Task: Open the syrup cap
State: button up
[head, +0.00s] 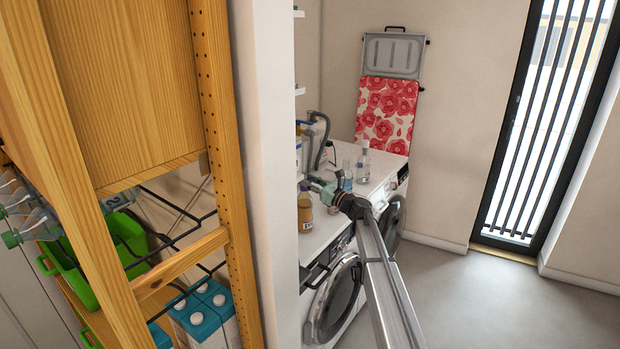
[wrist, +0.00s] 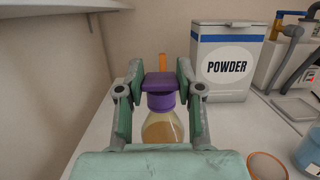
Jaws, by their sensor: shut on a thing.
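The syrup bottle shows in the wrist view as a clear bottle (wrist: 163,128) with amber contents, standing upright. Its purple cap (wrist: 160,84) sits between the two fingers of my gripper (wrist: 158,80), which is shut on it from both sides. A purple collar is visible just below the cap's blocky top. In the head view, my gripper (head: 312,186) is at the top of the amber bottle (head: 305,216) on the white counter. The cap is too small there to make out clearly. The bottle's base is hidden in the wrist view by my gripper's body.
A white POWDER box (wrist: 226,62) stands behind and to the right of the bottle. A blue container (wrist: 308,150) and an orange-rimmed round thing (wrist: 267,167) are at lower right. Clear bottles (head: 362,164) stand farther along the counter, above washing machines (head: 334,298). A wooden shelf (head: 222,130) stands left.

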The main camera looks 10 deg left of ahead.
jog(key=r+h+p, duration=0.1)
jog(key=p, duration=0.1)
jog(key=r+g+h+p, duration=0.1)
jog(key=p, duration=0.2)
jog(key=shift+w+a+r, duration=0.15)
jog(key=shift+a+r, duration=0.05)
jog(key=shift+a, duration=0.05)
jog(key=h+p, duration=0.1)
jog(key=g+h+p, duration=0.1)
jog(key=p, duration=0.3)
jog(key=shift+w+a+r+g+h, duration=0.2)
jog(key=shift+a+r+g+h, duration=0.1)
jog(key=shift+g+h, duration=0.1)
jog(key=shift+w+a+g+h+p, duration=0.25)
jog(key=shift+a+g+h+p, duration=0.15)
jog(key=shift+g+h+p, duration=0.5)
jog(key=h, duration=0.1)
jog(key=g+h, duration=0.1)
jog(key=h, duration=0.1)
jog(key=shift+w+a, duration=0.2)
jog(key=shift+a, duration=0.2)
jog(key=shift+h, duration=0.3)
jog(key=shift+a, duration=0.1)
jog(key=o, duration=1.2)
